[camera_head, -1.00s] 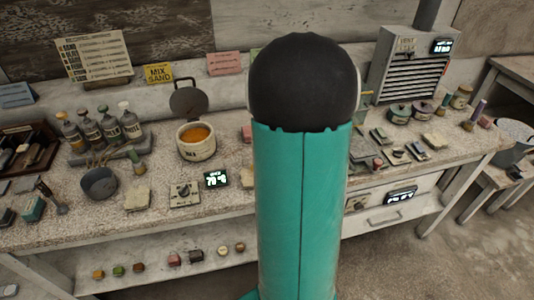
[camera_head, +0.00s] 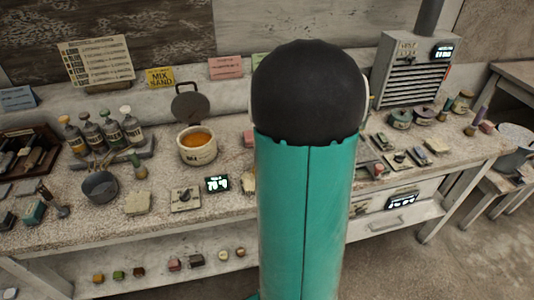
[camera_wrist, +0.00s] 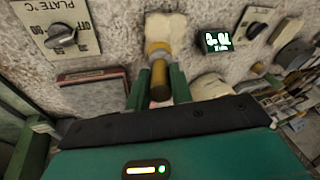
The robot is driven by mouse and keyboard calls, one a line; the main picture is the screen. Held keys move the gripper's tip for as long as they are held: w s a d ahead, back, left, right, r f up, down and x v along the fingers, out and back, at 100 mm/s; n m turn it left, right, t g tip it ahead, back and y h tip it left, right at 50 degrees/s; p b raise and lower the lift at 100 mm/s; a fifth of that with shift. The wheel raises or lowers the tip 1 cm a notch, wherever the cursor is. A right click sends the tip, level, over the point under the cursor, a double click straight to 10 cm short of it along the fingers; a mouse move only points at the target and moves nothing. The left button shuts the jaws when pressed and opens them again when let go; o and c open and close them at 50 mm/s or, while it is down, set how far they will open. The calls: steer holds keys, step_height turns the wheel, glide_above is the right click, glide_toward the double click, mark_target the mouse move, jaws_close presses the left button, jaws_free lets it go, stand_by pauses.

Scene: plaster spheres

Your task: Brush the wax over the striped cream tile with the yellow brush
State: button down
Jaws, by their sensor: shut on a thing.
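My gripper (camera_wrist: 160,88) shows in the wrist view, its two green fingers shut on the handle of a brush (camera_wrist: 159,72). The brush has a yellow-brown handle and band. A broad cream shape (camera_wrist: 166,28) lies beyond its far end; I cannot tell whether it is bristles or a tile under them. In the head view my arm hides the gripper and brush. The wax is orange, in a pale pot (camera_head: 198,156) with its lid raised behind it. Pale tiles lie on the bench, one of them cream (camera_head: 138,203); I cannot make out stripes.
A dial plate (camera_head: 185,198) and a lit display (camera_head: 217,184) stand in front of the pot. Bottles (camera_head: 110,130) and a dark bowl (camera_head: 101,186) stand at left, a slatted heater (camera_head: 412,72) at back right.

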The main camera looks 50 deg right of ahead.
steer(key=shift+w+a+f, duration=0.2)
steer(key=shift+w+a, duration=0.25)
steer(key=shift+a, duration=0.2)
steer(key=shift+w+a+f, duration=0.2)
steer(key=shift+w+a, duration=0.25)
steer(key=shift+a, duration=0.2)
steer(key=shift+f, duration=0.35)
steer(key=shift+s, duration=0.15)
steer(key=shift+s+a, duration=0.5)
steer(key=shift+s, duration=0.2)
steer(key=shift+w, duration=0.1)
steer(key=shift+w+d, duration=0.55)
steer(key=shift+w, duration=0.2)
steer(key=shift+w+d, duration=0.5)
steer(key=shift+w, duration=0.25)
